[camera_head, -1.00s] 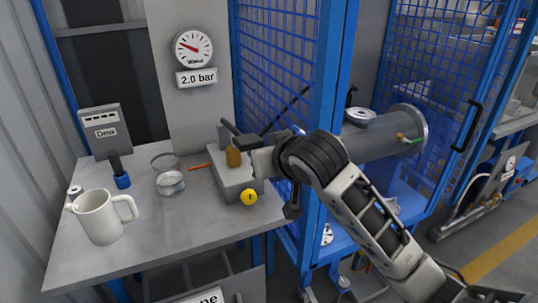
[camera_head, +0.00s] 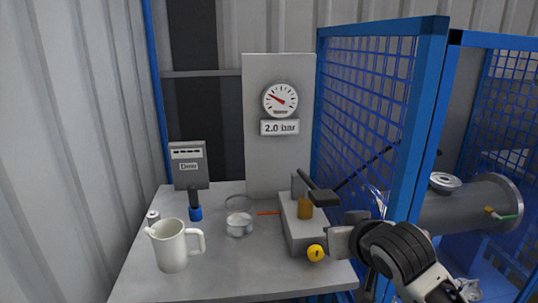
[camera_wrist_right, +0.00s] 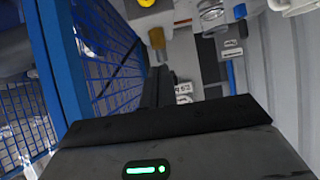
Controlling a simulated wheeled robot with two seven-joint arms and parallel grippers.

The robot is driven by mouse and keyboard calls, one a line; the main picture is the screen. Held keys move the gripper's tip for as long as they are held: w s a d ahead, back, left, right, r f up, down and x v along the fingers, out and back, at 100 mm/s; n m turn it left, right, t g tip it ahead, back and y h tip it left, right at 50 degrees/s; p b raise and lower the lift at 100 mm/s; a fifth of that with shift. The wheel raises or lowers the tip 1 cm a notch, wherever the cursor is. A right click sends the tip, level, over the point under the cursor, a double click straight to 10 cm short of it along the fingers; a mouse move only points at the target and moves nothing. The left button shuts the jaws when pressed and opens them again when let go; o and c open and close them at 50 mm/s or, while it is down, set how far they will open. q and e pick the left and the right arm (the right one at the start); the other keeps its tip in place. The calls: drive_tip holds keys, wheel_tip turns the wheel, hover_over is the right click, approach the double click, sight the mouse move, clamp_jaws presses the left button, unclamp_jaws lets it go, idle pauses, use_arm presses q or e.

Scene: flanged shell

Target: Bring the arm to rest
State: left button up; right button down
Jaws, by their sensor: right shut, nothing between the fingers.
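My right arm comes in from the lower right in the head view. Its dark gripper (camera_head: 305,180) appears over the grey box on the bench, above an amber cylinder (camera_head: 305,209). In the right wrist view the dark fingers (camera_wrist_right: 158,80) are together, with nothing between them, and point towards the back panel. The amber cylinder (camera_wrist_right: 157,38) shows just past them; I cannot tell whether they touch it. My left gripper is in neither view.
The grey box (camera_head: 303,233) has a yellow knob (camera_head: 316,253). A blue mesh cage (camera_head: 405,120) stands to the right, with a flanged grey cylinder (camera_head: 465,207) beyond.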

drive_tip(key=s+a+f+n+g+y, duration=0.1)
drive_tip(key=s+f, duration=0.3)
drive_tip(key=f, duration=0.4)
drive_tip(key=s+a+f+y, duration=0.1)
drive_tip(key=s+f, duration=0.3)
drive_tip(key=f, duration=0.4)
drive_tip(key=s+f, duration=1)
drive_tip(key=s, duration=0.4)
drive_tip(key=shift+s+a+f+n, duration=0.25)
drive_tip(key=shift+a+f+n, duration=0.05)
drive_tip(key=shift+a+n, duration=0.15)
